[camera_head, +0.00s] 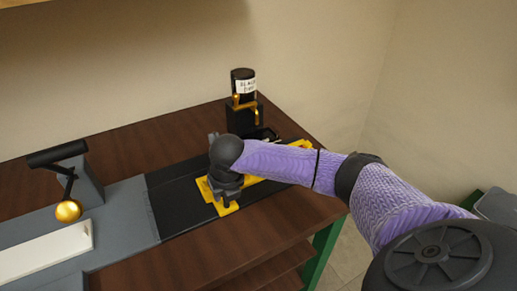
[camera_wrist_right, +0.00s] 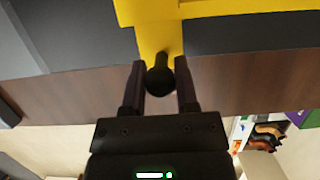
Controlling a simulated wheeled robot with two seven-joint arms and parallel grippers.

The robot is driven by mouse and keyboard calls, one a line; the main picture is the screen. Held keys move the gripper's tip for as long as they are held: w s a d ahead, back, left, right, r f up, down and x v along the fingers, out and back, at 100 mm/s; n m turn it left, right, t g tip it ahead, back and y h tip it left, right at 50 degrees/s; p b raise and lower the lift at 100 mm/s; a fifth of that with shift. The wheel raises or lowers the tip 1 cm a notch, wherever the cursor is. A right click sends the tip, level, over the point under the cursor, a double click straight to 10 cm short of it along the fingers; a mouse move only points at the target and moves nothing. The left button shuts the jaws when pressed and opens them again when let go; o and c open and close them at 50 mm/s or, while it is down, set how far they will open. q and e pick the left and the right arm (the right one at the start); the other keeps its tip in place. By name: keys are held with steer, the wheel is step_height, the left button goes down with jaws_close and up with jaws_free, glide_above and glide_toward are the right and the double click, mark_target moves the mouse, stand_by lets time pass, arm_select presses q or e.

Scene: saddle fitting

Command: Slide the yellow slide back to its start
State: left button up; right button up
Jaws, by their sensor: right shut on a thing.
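The yellow slide (camera_head: 285,158) lies on a dark track (camera_head: 170,208) on the wooden bench, partly hidden behind my right arm. In the right wrist view the slide (camera_wrist_right: 215,10) fills the top, and a black knob (camera_wrist_right: 160,80) stands out from its yellow tab. My right gripper (camera_wrist_right: 160,68) has one finger on each side of this knob and is shut on it. In the head view the right gripper (camera_head: 227,192) is over the slide's near left part, and the knob is hidden there. My left gripper is not in view.
A grey fixture (camera_head: 130,212) with a black-handled lever and gold ball (camera_head: 68,211) stands left of the track, beside a white strip (camera_head: 45,252). A black labelled cylinder (camera_head: 243,82) stands on a black post behind the slide. The bench's right edge is close to the slide.

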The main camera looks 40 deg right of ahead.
steer(key=shift+w+a+r+p, duration=0.15)
steer(key=shift+a+p, duration=0.2)
steer(key=shift+a, duration=0.35)
steer(key=shift+w+a, duration=0.1)
steer(key=shift+a, duration=0.15)
